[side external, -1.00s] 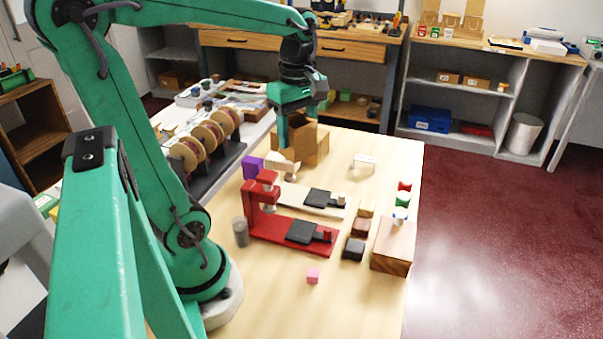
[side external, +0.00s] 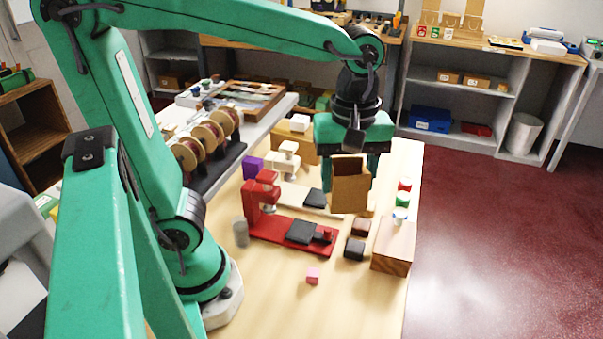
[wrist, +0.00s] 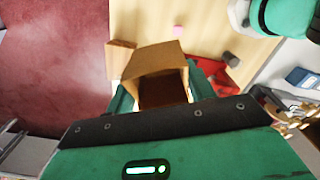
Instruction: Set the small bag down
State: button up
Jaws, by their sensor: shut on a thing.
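The small bag (side external: 350,188) is brown, open at the top and roughly box-shaped. My gripper (side external: 352,163) is shut on it, with a green finger on each side, and holds it upright or nearly so. It appears to hang above the right part of the wooden table. In the wrist view the bag (wrist: 155,60) sits between the fingers with its open mouth toward the camera and a dark inside. The bag and gripper hide part of the table behind them.
A red press (side external: 290,233) and a white press (side external: 284,160) stand left of the bag. A wooden block (side external: 395,246) with small coloured items behind it is at the right edge. Small dark blocks (side external: 355,249) lie below the bag. The front table area around a pink cube (side external: 313,276) is mostly clear.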

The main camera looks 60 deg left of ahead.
jog(key=s+d+m, duration=0.5)
jog(key=s+d, duration=0.1)
jog(key=d, duration=0.6)
notch_tip(320, 180, down, 11)
jog(key=shift+s+a, duration=0.15)
jog(key=shift+a, duration=0.2)
jog(key=shift+w+a+f, duration=1.1)
jog(key=shift+w+f, duration=0.5)
jog(key=shift+f, duration=0.25)
jog(key=shift+w+a+f, duration=1.15)
jog(key=shift+w+f, duration=0.4)
jog(key=shift+f, duration=0.25)
jog(key=shift+w+a+f, duration=1.1)
jog(key=shift+w+f, duration=0.5)
jog(key=shift+f, duration=0.25)
jog(key=shift+f, duration=0.1)
jog(key=o, duration=0.9)
